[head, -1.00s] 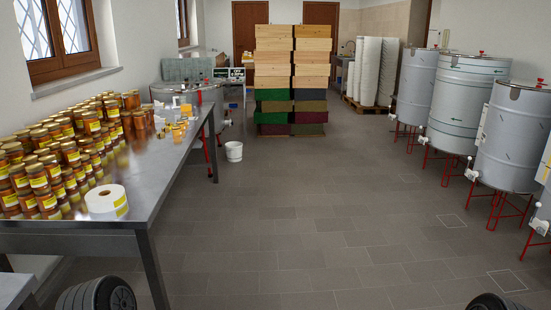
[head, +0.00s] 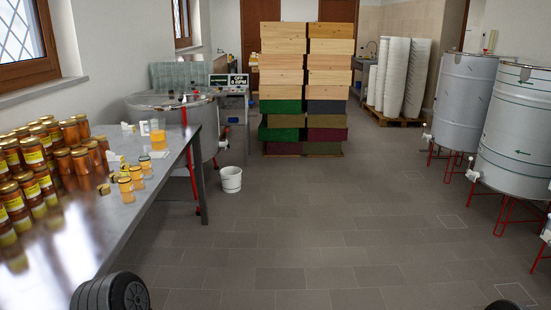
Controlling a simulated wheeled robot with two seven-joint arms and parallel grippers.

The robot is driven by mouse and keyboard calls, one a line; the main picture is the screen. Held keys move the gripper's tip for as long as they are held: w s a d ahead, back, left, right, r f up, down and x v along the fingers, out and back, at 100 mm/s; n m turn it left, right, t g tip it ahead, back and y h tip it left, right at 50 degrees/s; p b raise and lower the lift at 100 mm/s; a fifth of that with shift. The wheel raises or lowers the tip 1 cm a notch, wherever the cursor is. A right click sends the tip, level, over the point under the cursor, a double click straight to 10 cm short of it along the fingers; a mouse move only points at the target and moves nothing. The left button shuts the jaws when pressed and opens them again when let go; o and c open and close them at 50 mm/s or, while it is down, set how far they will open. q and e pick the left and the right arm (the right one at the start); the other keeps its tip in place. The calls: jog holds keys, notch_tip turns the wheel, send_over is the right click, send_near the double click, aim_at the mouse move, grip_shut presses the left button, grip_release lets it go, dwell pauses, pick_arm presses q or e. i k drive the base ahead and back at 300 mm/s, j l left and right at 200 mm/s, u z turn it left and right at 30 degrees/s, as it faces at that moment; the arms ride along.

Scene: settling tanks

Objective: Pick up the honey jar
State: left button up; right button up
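Many honey jars (head: 83,168) with gold lids, several with yellow labels, stand grouped on the left of the long metal table (head: 150,215) in the head view. Several smaller amber jars (head: 126,190) stand apart near the table's far right end. Which jar the task means, I cannot tell. Neither of my grippers shows; only dark rounded parts of my own body show at the bottom edge. No jar is seen held.
A white bucket (head: 231,179) stands on the floor beyond the table. Stacked wooden and coloured boxes (head: 305,85) stand ahead. Steel tanks (head: 465,95) on red legs line the right. The tiled floor (head: 320,225) between is clear.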

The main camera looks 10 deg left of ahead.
aim_at(143, 160)
jog(key=i+l, duration=0.1)
jog(key=i, duration=2.4)
jog(key=i+u, duration=0.4)
jog(key=i+l+u, duration=0.65)
jog(key=i+u, duration=0.15)
jog(key=i+l+u, duration=0.8)
jog(key=l, duration=0.25)
jog(key=k, duration=0.05)
